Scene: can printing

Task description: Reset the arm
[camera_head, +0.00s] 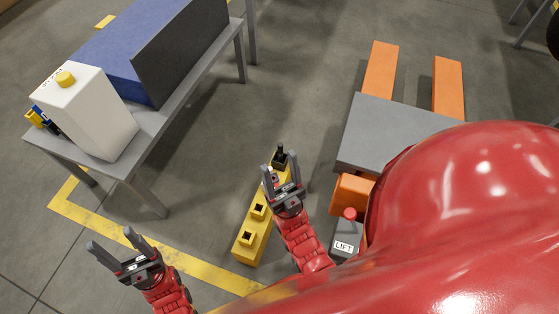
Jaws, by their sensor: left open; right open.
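My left gripper (122,250) is at the lower left. Its two dark fingers are apart and nothing is between them. My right gripper (280,178) is near the middle of the view, also with its fingers apart. No held object shows in it. In the picture it overlaps the upper part of a yellow block with square sockets (244,239). I cannot tell whether the gripper touches that block. A small dark upright piece (280,157) shows just beyond the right gripper's fingertips. My red body hides the lower right.
A grey table (151,127) at upper left bears a white box with a yellow knob (92,112) and a blue box with a dark panel (125,45). An orange lift with a grey platform (390,133) stands right, beside a LIFT button box (346,240). Grey floor lies between.

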